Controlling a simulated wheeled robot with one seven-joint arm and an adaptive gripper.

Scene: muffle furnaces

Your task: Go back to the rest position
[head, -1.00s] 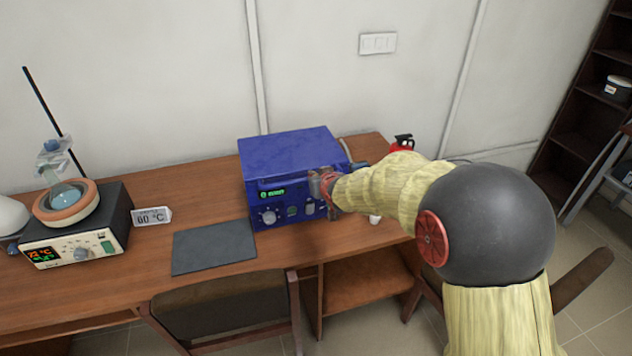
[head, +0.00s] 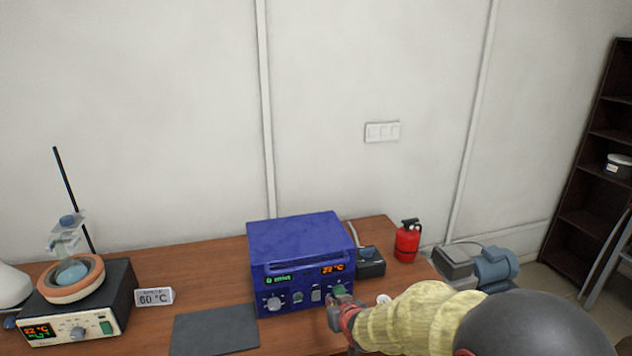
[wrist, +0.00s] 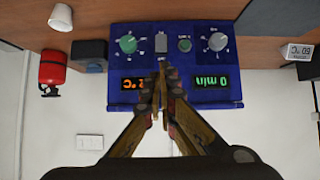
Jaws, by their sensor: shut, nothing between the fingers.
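My gripper (head: 340,310) is in front of the right lower part of the blue furnace (head: 300,245) in the head view. In the wrist view the picture is upside down, and my gripper (wrist: 160,72) points at the front panel of the furnace (wrist: 205,62). The fingers are shut and empty. They partly cover the orange display (wrist: 130,84), which reads about 22 °C in the head view. The green display (wrist: 211,82) reads 0 min. I cannot tell whether the fingertips touch the panel.
A heating mantle with a flask (head: 72,285) and a 60 °C sign (head: 154,297) stand at the left. A red extinguisher (head: 407,242), a small dark box (head: 369,264) and a white cup (wrist: 61,17) are on the other side.

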